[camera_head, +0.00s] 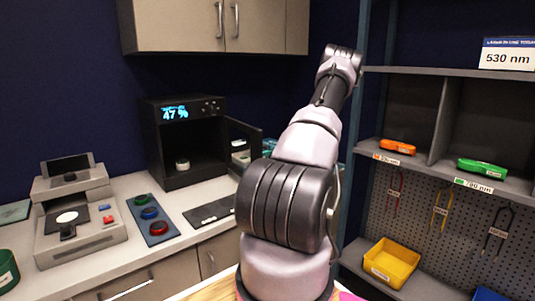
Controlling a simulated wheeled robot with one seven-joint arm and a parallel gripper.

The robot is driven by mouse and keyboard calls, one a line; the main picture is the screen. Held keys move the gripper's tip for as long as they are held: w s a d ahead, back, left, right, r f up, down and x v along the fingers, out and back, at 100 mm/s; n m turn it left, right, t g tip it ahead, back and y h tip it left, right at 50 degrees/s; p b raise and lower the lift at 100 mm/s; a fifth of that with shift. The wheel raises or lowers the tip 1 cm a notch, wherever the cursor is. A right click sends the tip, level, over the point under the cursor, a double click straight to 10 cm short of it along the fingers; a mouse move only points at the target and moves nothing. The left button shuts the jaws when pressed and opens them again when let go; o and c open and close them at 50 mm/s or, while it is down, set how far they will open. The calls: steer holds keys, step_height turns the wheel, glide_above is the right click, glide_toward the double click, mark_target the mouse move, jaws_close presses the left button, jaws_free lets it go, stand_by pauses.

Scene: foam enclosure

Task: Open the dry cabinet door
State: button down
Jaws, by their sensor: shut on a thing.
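The dry cabinet (153,148) is a black box on the counter, with a lit display reading 47 % on its top panel. Its door (242,143) stands open, swung out at the right side of the cabinet. The dark interior shows, with a small pale round item (182,164) inside. My arm rises in front, just right of the door, and bends at the top. My gripper is not visible; the arm's own links may hide it. Whether anything touches the door's outer edge cannot be seen.
A grey instrument (80,225) and a tray with coloured round pieces (152,221) stand left on the counter. A dark flat pad (208,212) lies before the cabinet. Wall cupboards (215,28) hang above. A shelf unit with a yellow bin (391,263) stands right.

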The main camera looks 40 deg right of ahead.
steer(key=c, duration=0.9)
jaws_free()
steer(key=shift+w, duration=0.1)
steer(key=v, duration=1)
steer(key=shift+d, duration=0.35)
steer(key=shift+s, duration=0.25)
